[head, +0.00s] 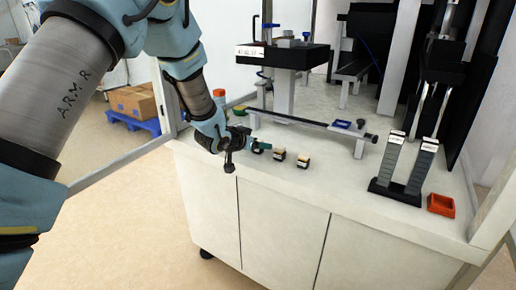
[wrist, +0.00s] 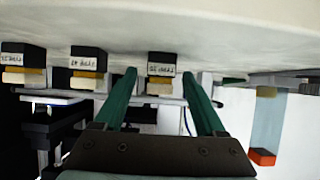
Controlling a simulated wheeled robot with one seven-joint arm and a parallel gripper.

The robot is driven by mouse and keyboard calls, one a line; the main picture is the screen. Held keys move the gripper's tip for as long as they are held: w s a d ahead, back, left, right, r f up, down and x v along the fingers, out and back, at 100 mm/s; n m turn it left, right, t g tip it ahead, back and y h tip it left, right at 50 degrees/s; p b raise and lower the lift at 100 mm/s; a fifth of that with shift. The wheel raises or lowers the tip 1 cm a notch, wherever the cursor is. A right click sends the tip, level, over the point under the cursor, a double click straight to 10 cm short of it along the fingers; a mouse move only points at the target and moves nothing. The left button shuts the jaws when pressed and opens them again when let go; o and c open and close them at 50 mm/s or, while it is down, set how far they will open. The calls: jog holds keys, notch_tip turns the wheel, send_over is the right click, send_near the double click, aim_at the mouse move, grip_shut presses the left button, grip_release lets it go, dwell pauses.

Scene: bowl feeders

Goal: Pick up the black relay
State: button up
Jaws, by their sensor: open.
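Three black relays with cream-yellow bases and white labels stand in a row on the white bench. In the head view they are the middle relay (head: 280,155), the right relay (head: 303,160) and one at the left, mostly hidden by my gripper (head: 257,145). In the wrist view my gripper (wrist: 161,76) is open, with two green fingers. One relay (wrist: 161,69) shows between the fingertips; I cannot tell whether they touch it. The other two relays, one nearer (wrist: 88,62) and one farther (wrist: 24,64), are left of the fingers.
A dark rail (head: 317,130) runs behind the relays. Two upright grey stacks (head: 406,168) on a black base and an orange bin (head: 441,205) stand at the right. A black-topped fixture (head: 283,56) stands behind. The bench front is clear.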

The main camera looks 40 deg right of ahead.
jog(key=shift+d, duration=0.15)
grip_shut()
dwell(0.5)
